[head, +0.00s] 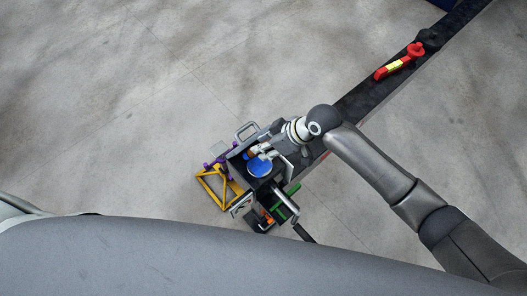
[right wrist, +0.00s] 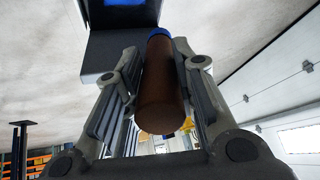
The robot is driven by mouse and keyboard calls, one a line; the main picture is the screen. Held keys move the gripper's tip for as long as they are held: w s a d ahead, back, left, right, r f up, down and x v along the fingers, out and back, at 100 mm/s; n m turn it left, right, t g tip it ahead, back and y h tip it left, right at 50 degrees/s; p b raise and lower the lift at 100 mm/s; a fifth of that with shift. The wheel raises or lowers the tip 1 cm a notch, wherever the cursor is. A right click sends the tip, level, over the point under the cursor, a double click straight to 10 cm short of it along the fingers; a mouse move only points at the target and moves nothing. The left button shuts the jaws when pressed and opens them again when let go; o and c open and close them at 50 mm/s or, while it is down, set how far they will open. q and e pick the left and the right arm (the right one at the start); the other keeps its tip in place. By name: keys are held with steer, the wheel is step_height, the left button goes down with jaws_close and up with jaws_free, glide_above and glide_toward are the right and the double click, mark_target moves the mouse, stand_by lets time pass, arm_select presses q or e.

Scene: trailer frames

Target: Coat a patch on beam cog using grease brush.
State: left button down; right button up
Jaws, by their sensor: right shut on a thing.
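My right gripper (head: 257,153) reaches down from the right over a cluttered dark box. In the right wrist view its two fingers (right wrist: 153,70) are shut on a brown cylindrical handle with a blue end (right wrist: 158,95), which I take for the grease brush. Its bristles cannot be made out. A round blue disc (head: 259,168) lies just below the gripper in the head view. The long dark beam (head: 375,97) runs from the box to the upper right. I cannot pick out the cog for certain. My left gripper is not in view.
A red and yellow tool (head: 398,64) lies on the beam, with a black object (head: 428,40) beyond it. A yellow frame (head: 213,190) stands left of the box, and green parts (head: 285,202) lie at its lower right. The concrete floor (head: 110,100) at left is clear.

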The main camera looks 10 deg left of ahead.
stand_by(0.3)
steer(key=shift+a+f+b, duration=0.3)
steer(key=shift+f+b, duration=0.35)
steer(key=shift+f, duration=0.2)
